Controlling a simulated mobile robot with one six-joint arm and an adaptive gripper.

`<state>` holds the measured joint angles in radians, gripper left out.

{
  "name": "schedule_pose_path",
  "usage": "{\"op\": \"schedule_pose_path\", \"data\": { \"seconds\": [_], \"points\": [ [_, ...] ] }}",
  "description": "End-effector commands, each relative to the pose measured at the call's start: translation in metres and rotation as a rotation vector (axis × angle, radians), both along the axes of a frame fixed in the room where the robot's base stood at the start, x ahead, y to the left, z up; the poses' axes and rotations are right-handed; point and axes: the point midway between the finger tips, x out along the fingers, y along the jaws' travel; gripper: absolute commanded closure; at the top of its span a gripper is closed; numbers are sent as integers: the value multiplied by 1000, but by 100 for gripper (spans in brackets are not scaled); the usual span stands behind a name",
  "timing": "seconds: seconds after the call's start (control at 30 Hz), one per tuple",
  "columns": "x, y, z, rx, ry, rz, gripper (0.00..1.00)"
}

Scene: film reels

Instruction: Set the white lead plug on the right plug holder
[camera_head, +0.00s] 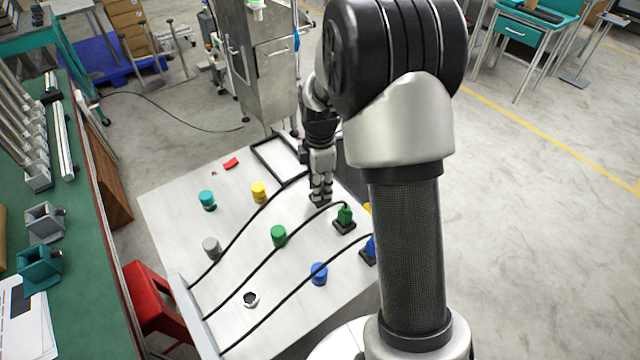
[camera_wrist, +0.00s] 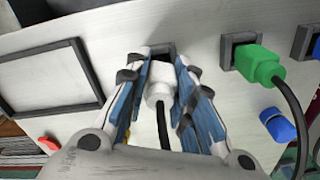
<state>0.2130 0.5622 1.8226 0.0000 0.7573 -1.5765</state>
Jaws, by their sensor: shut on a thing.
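The white lead plug (camera_wrist: 160,82) is between my gripper's fingers in the wrist view, with its black cable running back toward the camera. My gripper (camera_wrist: 162,95) is shut on it. A dark square plug holder (camera_wrist: 158,48) lies right at the plug's front end; I cannot tell whether the plug is seated in it. In the head view my gripper (camera_head: 320,196) points down low over the far part of the pale panel (camera_head: 190,228), and hides the white plug and that holder.
A green plug (camera_head: 344,215) and a blue plug (camera_head: 370,246) stand in dark holders nearby, trailing black cables. Several coloured knobs, such as the yellow one (camera_head: 259,192), stick up from the panel. An empty black frame (camera_wrist: 50,77) lies left of my gripper in the wrist view.

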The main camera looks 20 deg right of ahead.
Motion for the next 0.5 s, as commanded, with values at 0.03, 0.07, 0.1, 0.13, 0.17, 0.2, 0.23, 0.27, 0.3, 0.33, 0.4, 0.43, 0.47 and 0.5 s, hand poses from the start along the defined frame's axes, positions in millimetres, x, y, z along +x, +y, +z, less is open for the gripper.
{"op": "schedule_pose_path", "data": {
  "seconds": [0.03, 0.07, 0.1, 0.13, 0.17, 0.2, 0.23, 0.27, 0.3, 0.33, 0.4, 0.43, 0.47, 0.5],
  "points": [
    [0, 0, -1, 0, 0, 0, 100],
    [0, 0, -1, 0, 0, 0, 100],
    [0, 0, -2, 0, 0, 0, 100],
    [0, 0, -2, 0, 0, 0, 100],
    [0, 0, -3, 0, 0, 0, 100],
    [0, 0, -4, 0, 0, 0, 100],
    [0, 0, -5, 0, 0, 0, 100],
    [0, 0, -5, 0, 0, 0, 100],
    [0, 0, -6, 0, 0, 0, 100],
    [0, 0, -7, 0, 0, 0, 100],
    [0, 0, -8, 0, 0, 0, 100],
    [0, 0, -9, 0, 0, 0, 100],
    [0, 0, -9, 0, 0, 0, 100],
    [0, 0, -10, 0, 0, 0, 100]
  ]
}}
